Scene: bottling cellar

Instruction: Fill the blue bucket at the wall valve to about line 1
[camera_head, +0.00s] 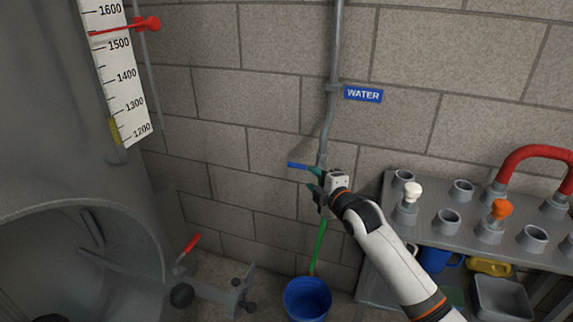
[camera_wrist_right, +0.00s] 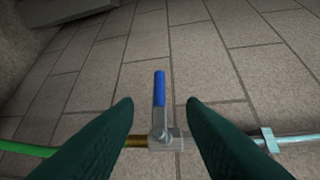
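The blue bucket (camera_head: 307,312) stands on the floor by the wall, cut off by the bottom edge of the head view. No level lines can be made out, and I cannot tell whether it holds water. A green hose (camera_head: 319,247) hangs down to it from the wall valve (camera_wrist_right: 164,139). The valve's blue lever (camera_head: 297,166) points left, across the pipe; it also shows in the right wrist view (camera_wrist_right: 159,88). My right gripper (camera_head: 314,180) is open at the valve. Its green fingers (camera_wrist_right: 160,104) are on either side of the lever with gaps. My left gripper is not in view.
A blue WATER sign (camera_head: 363,94) is beside the wall pipe (camera_head: 336,45). A grey rack (camera_head: 427,218) with stoppers and a red hose (camera_head: 535,151) stands right. A large tank (camera_head: 45,150) with a scale (camera_head: 120,75) and open hatch fills the left.

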